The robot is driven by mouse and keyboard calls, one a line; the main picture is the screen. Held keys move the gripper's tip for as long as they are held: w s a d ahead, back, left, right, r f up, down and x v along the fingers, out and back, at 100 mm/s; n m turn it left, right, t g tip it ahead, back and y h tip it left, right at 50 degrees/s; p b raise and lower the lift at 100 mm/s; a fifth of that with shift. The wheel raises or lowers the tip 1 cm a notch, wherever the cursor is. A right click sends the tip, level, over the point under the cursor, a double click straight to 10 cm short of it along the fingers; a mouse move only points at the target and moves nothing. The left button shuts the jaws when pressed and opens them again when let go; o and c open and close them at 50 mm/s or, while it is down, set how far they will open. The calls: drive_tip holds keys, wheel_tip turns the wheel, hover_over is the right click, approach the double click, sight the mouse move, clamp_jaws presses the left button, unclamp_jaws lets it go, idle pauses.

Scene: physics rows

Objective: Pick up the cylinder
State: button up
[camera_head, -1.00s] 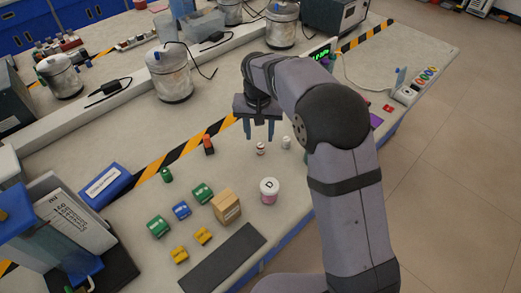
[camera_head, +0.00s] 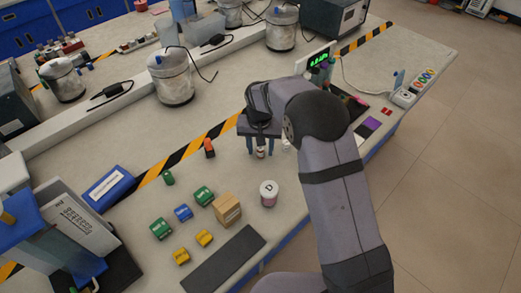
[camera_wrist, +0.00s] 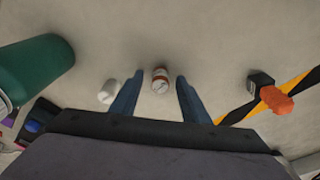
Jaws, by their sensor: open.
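A small white cylinder with a red-brown band (camera_head: 261,153) stands on the bench under my gripper (camera_head: 260,148). My gripper (camera_wrist: 159,86) is open, with one finger on each side of the cylinder's line. No touch between fingers and cylinder is visible. The gripper partly hides the cylinder's top in the head view.
A plain white small cylinder (camera_wrist: 108,92) stands close to the left finger in the wrist view. An orange and black object (camera_head: 209,148) stands near the striped tape. A white jar (camera_head: 268,193), a cardboard box (camera_head: 227,208) and several coloured blocks lie nearer the front.

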drive_tip(key=shift+f, duration=0.2)
clamp_jaws()
